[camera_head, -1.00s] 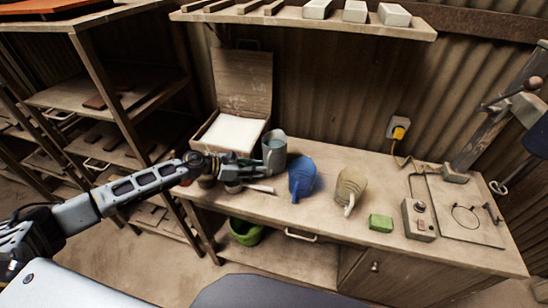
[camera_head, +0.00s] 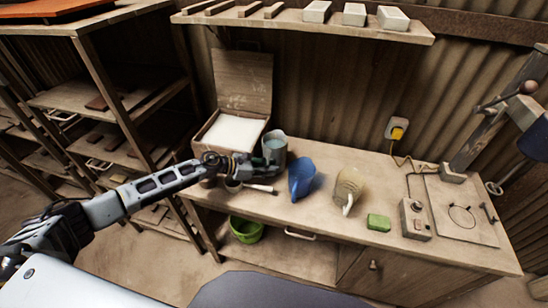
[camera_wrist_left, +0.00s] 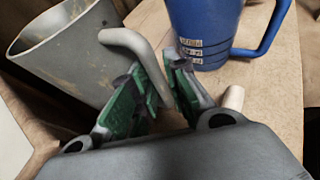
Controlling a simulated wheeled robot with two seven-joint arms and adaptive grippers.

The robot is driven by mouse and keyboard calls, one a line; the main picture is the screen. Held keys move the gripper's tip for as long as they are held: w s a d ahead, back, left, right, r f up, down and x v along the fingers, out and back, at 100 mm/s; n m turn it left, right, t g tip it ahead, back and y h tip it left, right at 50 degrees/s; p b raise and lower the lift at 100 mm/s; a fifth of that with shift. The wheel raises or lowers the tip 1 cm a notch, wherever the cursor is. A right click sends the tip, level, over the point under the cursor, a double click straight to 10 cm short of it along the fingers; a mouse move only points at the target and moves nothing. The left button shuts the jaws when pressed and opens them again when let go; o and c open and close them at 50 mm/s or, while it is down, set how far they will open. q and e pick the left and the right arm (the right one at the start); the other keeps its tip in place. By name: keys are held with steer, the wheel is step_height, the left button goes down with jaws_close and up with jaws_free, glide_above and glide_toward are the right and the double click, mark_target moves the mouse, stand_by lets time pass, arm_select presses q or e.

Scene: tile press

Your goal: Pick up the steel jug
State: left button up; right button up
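The steel jug (camera_head: 274,148) is grey and stands upright near the left end of the workbench, beside the open box. In the left wrist view the steel jug (camera_wrist_left: 62,58) fills the upper left, with its bent handle reaching down between the fingers. My left gripper (camera_head: 245,166) is at the jug's handle side. In the left wrist view my left gripper (camera_wrist_left: 160,82) has its green-padded fingers drawn close together on both sides of the handle, looking shut on it. The exact contact is partly hidden by the fingers. My right gripper is not in view.
A blue jug (camera_head: 301,178) stands close to the right of the steel jug, then a beige jug (camera_head: 349,186) and a green block (camera_head: 379,222). An open box (camera_head: 236,132) stands behind. A shelf (camera_head: 300,24) hangs above. The bench front is mostly clear.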

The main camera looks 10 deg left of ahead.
arm_select(q)
steer(key=shift+c, duration=0.2)
jaws_close()
steer(key=shift+w+r, duration=0.1)
steer(key=shift+r+p, duration=0.35)
steer(key=shift+r, duration=0.15)
stand_by(0.4)
